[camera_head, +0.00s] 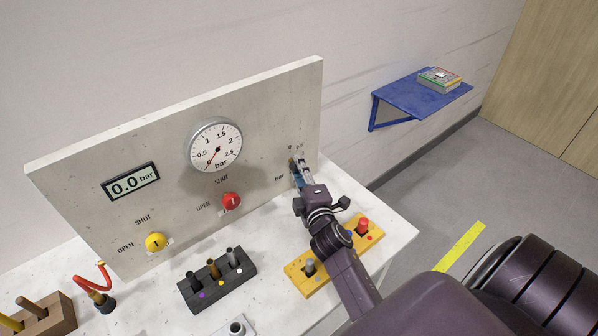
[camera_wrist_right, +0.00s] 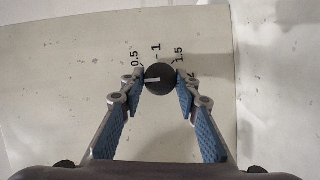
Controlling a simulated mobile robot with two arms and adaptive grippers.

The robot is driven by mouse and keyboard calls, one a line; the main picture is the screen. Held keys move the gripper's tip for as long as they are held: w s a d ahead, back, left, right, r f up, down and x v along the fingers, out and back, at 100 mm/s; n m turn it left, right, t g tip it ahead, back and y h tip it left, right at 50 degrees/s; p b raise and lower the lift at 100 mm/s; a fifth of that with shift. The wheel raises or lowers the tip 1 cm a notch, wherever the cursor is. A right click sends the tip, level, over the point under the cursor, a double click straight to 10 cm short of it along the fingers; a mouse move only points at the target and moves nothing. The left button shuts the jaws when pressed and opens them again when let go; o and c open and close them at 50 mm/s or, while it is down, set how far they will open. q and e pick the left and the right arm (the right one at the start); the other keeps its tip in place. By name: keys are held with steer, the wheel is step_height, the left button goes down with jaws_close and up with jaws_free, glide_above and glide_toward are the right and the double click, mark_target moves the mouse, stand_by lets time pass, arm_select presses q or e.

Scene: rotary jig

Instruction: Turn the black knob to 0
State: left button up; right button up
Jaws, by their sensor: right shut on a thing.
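The black knob (camera_wrist_right: 159,81) is round and sits on the pale panel, between the fingertips of my right gripper (camera_wrist_right: 160,86) in the right wrist view. The gripper is shut on it from both sides. A white line on the knob lies nearly level and points left, towards the left finger. The marks 0.5, 1, 1.5 and 2 show around the knob; the 0 mark is hidden in that view. In the head view my right gripper (camera_head: 298,173) reaches the panel's right end and covers the knob. My left gripper is not in view.
The panel (camera_head: 90,150) also bears a display (camera_head: 130,181) reading 0.0 bar, a round gauge (camera_head: 215,146), a red knob (camera_head: 232,201) and a yellow knob (camera_head: 156,242). A black block (camera_head: 216,284) and a yellow block (camera_head: 300,284) stand in front.

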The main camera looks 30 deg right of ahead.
steer(key=o, duration=1.1)
steer(key=shift+o, duration=0.2)
steer(key=shift+s, duration=0.1)
steer(key=v, duration=1.2)
steer(key=shift+f, duration=0.1)
